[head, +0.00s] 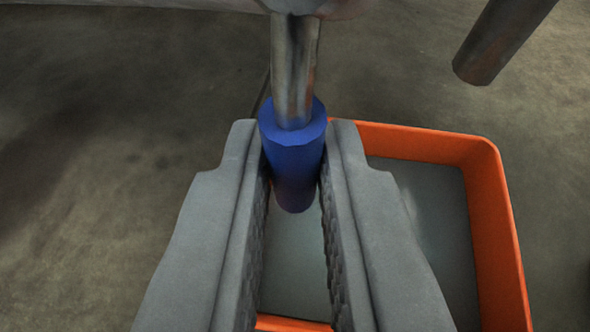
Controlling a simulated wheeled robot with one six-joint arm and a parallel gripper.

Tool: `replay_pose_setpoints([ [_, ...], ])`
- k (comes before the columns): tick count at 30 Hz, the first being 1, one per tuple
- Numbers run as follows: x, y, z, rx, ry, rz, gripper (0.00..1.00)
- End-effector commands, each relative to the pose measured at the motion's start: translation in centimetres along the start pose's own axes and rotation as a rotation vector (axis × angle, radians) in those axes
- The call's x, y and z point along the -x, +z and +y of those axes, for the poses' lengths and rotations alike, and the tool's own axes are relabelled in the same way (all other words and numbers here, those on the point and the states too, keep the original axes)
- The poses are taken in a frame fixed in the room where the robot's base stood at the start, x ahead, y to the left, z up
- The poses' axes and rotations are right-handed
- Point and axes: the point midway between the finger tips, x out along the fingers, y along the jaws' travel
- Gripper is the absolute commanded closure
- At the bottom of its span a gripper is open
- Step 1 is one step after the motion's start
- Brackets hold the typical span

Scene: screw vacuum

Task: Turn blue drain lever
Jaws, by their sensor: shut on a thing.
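The blue drain lever (292,150) shows at the upper middle of the head view. It is a blue grip on a metal rod (294,70) that comes down from a pale metal part at the top edge. My gripper (294,150) is shut on the blue grip, with one grey finger on its left side and one on its right. The fingers partly hide the grip's sides.
An orange-rimmed tray (420,143) with a grey inside lies below and to the right, partly behind my fingers. A dark metal pipe (500,40) hangs in at the upper right. Bare brownish floor (90,180) shows on the left.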

Motion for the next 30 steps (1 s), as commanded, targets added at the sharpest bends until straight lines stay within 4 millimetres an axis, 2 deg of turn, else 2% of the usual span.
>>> replay_pose_setpoints([
  [4,0.0,0.1,-0.1,0.0,-0.001,-0.002,1.0],
  [5,0.0,0.1,-0.1,0.0,-0.001,-0.002,0.83],
  [8,0.0,0.1,-0.1,0.0,-0.001,-0.002,0.65],
  [25,0.0,0.0,0.0,0.001,0.0,0.0,0.65],
  [30,1.1,0.0,0.0,0.0,0.0,-0.001,0.65],
])
